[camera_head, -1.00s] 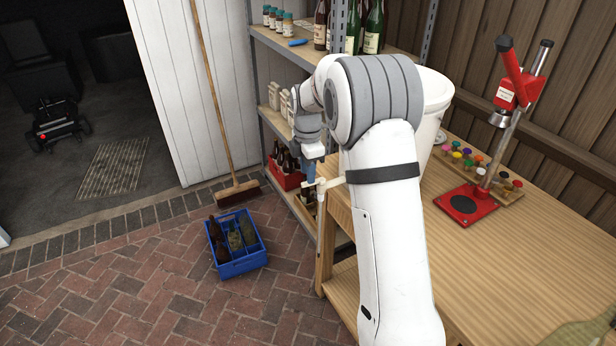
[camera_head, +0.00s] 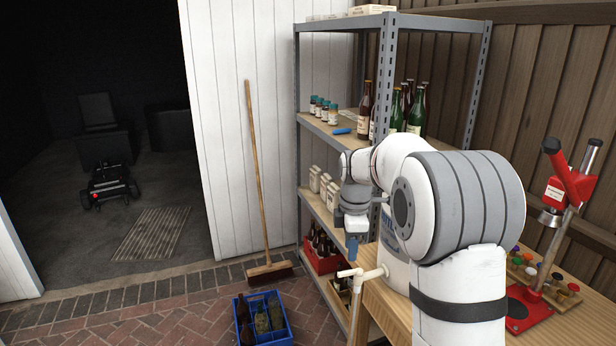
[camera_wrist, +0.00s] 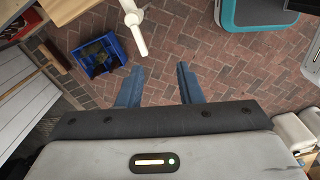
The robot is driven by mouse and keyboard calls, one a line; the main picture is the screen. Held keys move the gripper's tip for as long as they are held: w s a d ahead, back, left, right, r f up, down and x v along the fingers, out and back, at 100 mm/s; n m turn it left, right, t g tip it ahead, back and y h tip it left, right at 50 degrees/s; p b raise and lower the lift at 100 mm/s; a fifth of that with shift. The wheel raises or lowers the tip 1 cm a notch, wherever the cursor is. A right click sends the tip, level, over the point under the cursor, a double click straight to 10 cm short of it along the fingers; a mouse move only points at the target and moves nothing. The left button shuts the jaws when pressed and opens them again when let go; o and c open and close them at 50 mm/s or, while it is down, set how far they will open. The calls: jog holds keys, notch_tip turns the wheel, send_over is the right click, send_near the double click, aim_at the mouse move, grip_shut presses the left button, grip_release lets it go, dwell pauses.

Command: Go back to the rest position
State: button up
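My gripper (camera_wrist: 158,88) shows in the wrist view with its two blue fingers spread apart. Nothing is between them, only brick floor further below. In the head view my gripper (camera_head: 353,246) hangs fingers down at the end of my bent arm, in front of the shelf unit and left of the workbench. A cream tap on a pipe (camera_head: 358,274) stands just below it at the bench edge; it also shows in the wrist view (camera_wrist: 134,22), beyond the fingers and apart from them.
A blue crate with bottles (camera_head: 287,338) sits on the brick floor. A broom (camera_head: 255,170) leans on the white wall. The grey shelf unit (camera_head: 304,190) holds bottles, jars and a red crate (camera_head: 322,262). The workbench (camera_head: 392,305) bears a white bucket and a red bottle capper (camera_head: 560,195).

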jog(key=s+d+r+m+t, duration=0.1)
jog(key=s+m+t, duration=0.1)
jog(key=s+m, duration=1.5)
jog(key=s, duration=1.3)
jog(key=shift+m, duration=0.4)
jog(key=shift+d, duration=0.1)
